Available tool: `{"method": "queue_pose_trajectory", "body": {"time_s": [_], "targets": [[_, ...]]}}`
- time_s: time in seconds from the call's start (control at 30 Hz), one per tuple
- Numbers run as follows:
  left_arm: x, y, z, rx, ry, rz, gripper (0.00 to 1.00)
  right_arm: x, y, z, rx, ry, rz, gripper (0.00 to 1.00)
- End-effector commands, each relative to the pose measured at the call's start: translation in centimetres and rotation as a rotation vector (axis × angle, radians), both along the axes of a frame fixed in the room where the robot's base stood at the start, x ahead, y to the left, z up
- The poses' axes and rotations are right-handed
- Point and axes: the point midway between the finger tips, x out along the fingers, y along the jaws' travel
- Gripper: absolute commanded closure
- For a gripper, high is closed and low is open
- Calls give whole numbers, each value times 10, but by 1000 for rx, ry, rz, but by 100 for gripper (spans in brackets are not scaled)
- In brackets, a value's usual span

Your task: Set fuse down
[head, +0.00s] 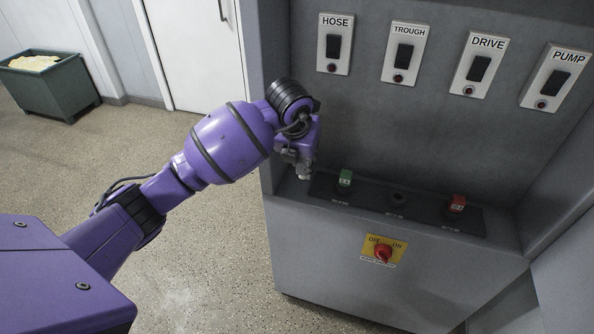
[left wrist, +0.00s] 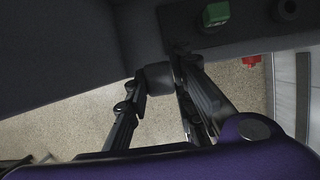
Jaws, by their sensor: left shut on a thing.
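My left gripper (head: 303,172) is at the left end of the cabinet's ledge, beside the panel strip. In the left wrist view its fingers (left wrist: 158,80) are closed around a small dark grey piece (left wrist: 157,72), which looks like the fuse. The fingers hide part of it, and I cannot tell if it touches the ledge (head: 292,192). A green fuse (head: 345,177) stands at the left of the strip and a red one (head: 457,203) at the right. Between them is a dark round socket (head: 398,198). My right gripper is out of view.
A grey cabinet rises behind the ledge with switches labelled HOSE (head: 334,44), TROUGH (head: 404,54), DRIVE (head: 479,66) and PUMP (head: 555,78). A red rotary switch (head: 383,253) on a yellow plate is on the front. A green bin (head: 45,90) stands far left.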

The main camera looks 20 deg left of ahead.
Motion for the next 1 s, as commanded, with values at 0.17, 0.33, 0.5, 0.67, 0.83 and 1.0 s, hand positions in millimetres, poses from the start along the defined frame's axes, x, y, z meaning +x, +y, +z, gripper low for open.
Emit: {"method": "queue_pose_trajectory", "body": {"time_s": [0.17, 0.33, 0.5, 0.67, 0.83, 1.0], "targets": [[41, 19, -21, -1, 4, 3, 100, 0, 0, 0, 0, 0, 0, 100], [65, 30, -53, -2, 4, -1, 100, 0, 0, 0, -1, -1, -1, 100], [79, 37, -70, -1, 1, -3, 100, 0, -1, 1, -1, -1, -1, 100], [84, 39, -78, -1, 1, -3, 100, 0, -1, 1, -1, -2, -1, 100], [85, 39, -103, -2, 4, -3, 100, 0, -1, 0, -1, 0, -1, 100], [86, 40, -110, 0, 0, -4, 100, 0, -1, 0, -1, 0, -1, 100]]}}
